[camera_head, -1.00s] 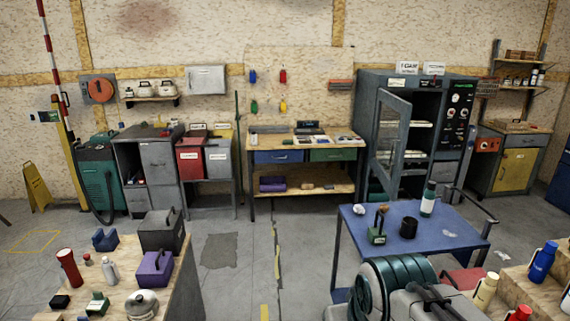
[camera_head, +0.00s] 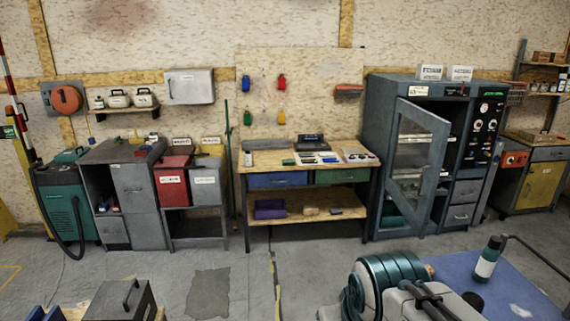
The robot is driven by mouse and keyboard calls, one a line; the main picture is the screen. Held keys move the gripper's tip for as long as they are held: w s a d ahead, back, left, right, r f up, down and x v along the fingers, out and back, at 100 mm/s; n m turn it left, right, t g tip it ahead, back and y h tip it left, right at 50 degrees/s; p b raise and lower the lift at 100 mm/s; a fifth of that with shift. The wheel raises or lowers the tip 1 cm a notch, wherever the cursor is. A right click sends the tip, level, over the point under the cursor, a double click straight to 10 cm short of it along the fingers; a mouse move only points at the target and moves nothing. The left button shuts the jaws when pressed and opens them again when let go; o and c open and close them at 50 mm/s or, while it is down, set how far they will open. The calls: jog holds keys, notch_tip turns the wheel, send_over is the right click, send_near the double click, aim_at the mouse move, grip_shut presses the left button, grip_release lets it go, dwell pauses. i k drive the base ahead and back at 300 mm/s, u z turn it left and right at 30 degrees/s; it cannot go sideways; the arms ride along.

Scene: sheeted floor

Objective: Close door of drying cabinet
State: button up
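The drying cabinet (camera_head: 374,112) is a tall dark grey cabinet against the back wall, right of the workbench. Its framed glass door (camera_head: 444,150) stands open, swung out toward me and apart from the right side of the opening. Shelves show through the glass and in the gap beside it. A control panel with dials is to the right of the opening. Part of my arm, with teal rings and grey links, shows at the bottom, well short of the cabinet. My gripper is not visible.
A blue table (camera_head: 535,285) with a white-and-green bottle (camera_head: 486,260) stands at the lower right, between me and the cabinet's right side. A workbench (camera_head: 308,220) stands left of the cabinet. The floor (camera_head: 310,275) before the workbench is clear. A dark grey box (camera_head: 120,300) is at the lower left.

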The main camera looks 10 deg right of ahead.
aim_at(418, 219)
jog(key=i, duration=3.55)
jog(key=z, duration=2.05)
